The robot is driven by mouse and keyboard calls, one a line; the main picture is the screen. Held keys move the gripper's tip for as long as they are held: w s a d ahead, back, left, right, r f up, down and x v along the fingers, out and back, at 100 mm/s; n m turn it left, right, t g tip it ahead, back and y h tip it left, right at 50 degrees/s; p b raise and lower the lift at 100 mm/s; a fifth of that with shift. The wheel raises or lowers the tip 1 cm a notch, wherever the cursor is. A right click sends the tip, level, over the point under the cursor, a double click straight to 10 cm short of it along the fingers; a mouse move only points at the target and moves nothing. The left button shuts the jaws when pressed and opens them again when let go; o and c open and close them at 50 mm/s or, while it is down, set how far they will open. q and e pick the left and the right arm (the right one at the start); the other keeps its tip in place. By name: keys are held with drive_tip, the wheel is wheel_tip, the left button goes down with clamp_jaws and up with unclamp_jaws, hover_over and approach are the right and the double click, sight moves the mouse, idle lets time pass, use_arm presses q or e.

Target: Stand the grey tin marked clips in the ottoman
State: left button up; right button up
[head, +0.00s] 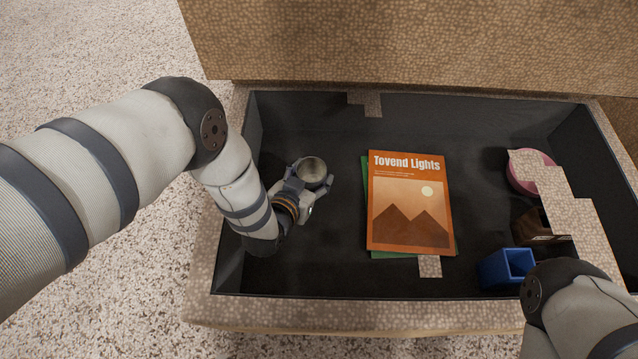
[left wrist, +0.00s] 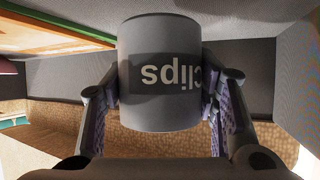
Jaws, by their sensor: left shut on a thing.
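The grey tin (head: 312,170) is inside the ottoman (head: 330,314), toward its left end. Its round open top faces up in the head view. In the left wrist view the tin (left wrist: 160,110) fills the middle, with the word "clips" upside down on a dark label. My left gripper (head: 306,184) is shut on the tin, one finger on each side of it. I cannot tell whether the tin's base touches the ottoman floor. My right arm comes in at the lower right of the head view, and its gripper does not show.
An orange book marked "Tovend Lights" (head: 410,205) lies on a green one (head: 385,254) mid-floor. At the right are a pink round thing (head: 525,182), a brown thing (head: 528,225) and a blue holder (head: 503,270). The raised lid (head: 420,45) stands behind. Dark floor is clear around the tin.

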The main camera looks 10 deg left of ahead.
sight(315, 179)
use_arm(q)
drive_tip(key=shift+f+b, duration=0.6)
drive_tip(key=shift+f, duration=0.9)
use_arm(e)
drive_tip(key=shift+s+a+f, duration=0.1)
drive_tip(key=shift+f, duration=0.55)
use_arm(q)
drive_tip(key=shift+f, duration=0.2)
drive_tip(key=o, duration=1.2)
drive_tip(key=shift+c, duration=0.2)
use_arm(e)
drive_tip(key=shift+f, duration=0.1)
use_arm(q)
drive_tip(key=shift+r, duration=0.15)
